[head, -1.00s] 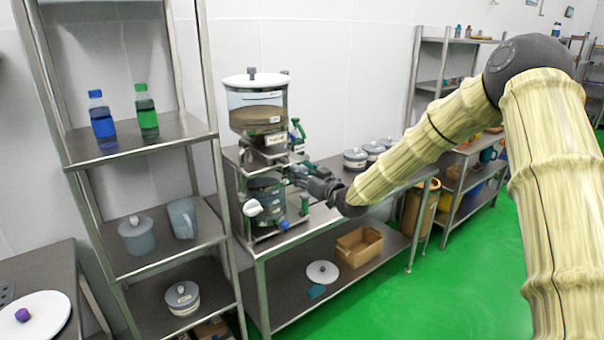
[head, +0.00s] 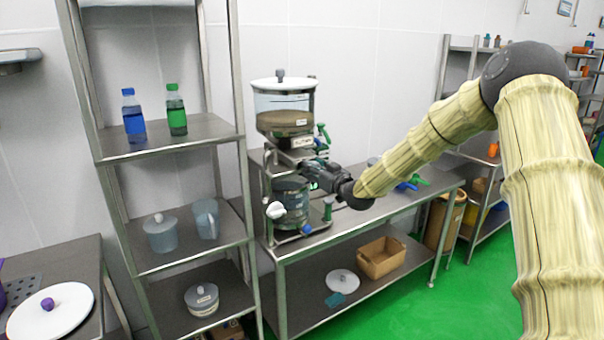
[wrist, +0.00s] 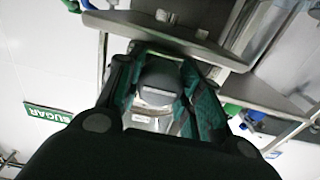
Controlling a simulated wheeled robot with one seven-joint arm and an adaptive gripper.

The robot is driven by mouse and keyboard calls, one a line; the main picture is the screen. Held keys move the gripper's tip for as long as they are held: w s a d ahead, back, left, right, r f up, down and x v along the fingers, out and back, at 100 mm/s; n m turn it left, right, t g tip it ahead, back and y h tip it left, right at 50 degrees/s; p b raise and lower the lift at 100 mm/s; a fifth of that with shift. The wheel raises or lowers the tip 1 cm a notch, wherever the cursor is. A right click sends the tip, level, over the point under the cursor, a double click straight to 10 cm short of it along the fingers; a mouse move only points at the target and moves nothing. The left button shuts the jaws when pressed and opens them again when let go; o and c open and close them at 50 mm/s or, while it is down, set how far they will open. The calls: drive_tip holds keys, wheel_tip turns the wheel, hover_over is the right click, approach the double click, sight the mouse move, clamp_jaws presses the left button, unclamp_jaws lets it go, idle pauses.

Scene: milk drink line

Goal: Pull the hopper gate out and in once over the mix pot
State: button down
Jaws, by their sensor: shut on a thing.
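The hopper (head: 284,112) is a clear drum with brown powder and a white lid, on a metal frame. The mix pot (head: 291,205) stands under it, a greyish see-through vessel within the frame. My gripper (head: 308,172) is at the frame between hopper and pot, above the pot's right side. In the wrist view my gripper (wrist: 160,88) has its fingers on either side of a dark grey rounded piece with a pale label, and is shut on it. This appears to be the hopper gate's handle (wrist: 158,82). The gate's plate is hard to make out in the head view.
The steel table (head: 350,222) carries the hopper frame. Blue and green items (head: 412,184) lie on it to the right, partly behind my arm. A shelf rack (head: 240,120) with bottles and vessels stands close on the left.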

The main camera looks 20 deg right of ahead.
drive_tip(key=shift+w+r, duration=0.1)
drive_tip(key=shift+r, duration=0.05)
drive_tip(key=c, duration=1.3)
unclamp_jaws()
drive_tip(key=o, duration=0.4)
drive_tip(key=shift+w+f, duration=0.2)
drive_tip(key=shift+s+r, duration=0.1)
drive_tip(key=shift+s, duration=0.05)
drive_tip(key=s, duration=0.4)
drive_tip(key=s+d, duration=0.1)
drive_tip(key=s, duration=0.2)
drive_tip(key=s+d, duration=0.1)
drive_tip(key=s, duration=0.3)
drive_tip(key=shift+s+d, duration=0.15)
drive_tip(key=shift+s, duration=0.2)
